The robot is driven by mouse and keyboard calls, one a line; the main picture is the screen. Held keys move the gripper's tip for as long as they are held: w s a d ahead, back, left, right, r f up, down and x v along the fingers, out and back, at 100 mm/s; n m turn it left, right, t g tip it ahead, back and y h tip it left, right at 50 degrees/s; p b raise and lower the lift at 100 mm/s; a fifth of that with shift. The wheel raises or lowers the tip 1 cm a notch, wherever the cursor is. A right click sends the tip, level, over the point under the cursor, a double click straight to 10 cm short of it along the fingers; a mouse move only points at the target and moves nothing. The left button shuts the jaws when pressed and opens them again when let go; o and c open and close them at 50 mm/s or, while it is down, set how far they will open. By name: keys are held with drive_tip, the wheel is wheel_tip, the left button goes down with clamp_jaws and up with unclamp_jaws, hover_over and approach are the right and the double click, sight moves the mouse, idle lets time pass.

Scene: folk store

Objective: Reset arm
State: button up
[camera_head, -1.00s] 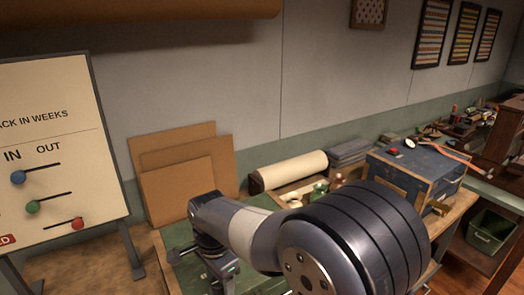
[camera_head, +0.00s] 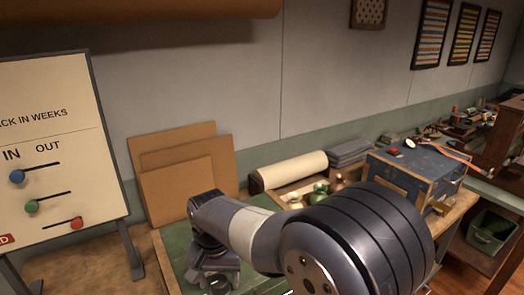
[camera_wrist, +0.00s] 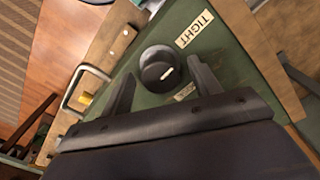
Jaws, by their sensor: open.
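My gripper (camera_wrist: 160,68) is open in the wrist view, with its two dark fingers spread apart. A black round knob (camera_wrist: 150,73) with a white mark shows between the fingertips, on a green panel (camera_wrist: 235,65). I see a gap on each side of the knob; I cannot tell how far the fingers are above the panel. A label reading TIGHT (camera_wrist: 194,29) lies beside the knob, and a smaller label is partly hidden by a finger. In the head view my arm reaches over the green panel (camera_head: 172,240), and the fingers are not clearly visible there.
A whiteboard with sliders (camera_head: 60,150) stands at the left. Brown boards (camera_head: 180,195) lean on the wall. A cream roll (camera_head: 290,171) and a blue box (camera_head: 405,172) are on the bench at the right. A metal handle (camera_wrist: 75,90) is beside the panel in the wrist view.

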drive_tip(key=shift+n, duration=1.9)
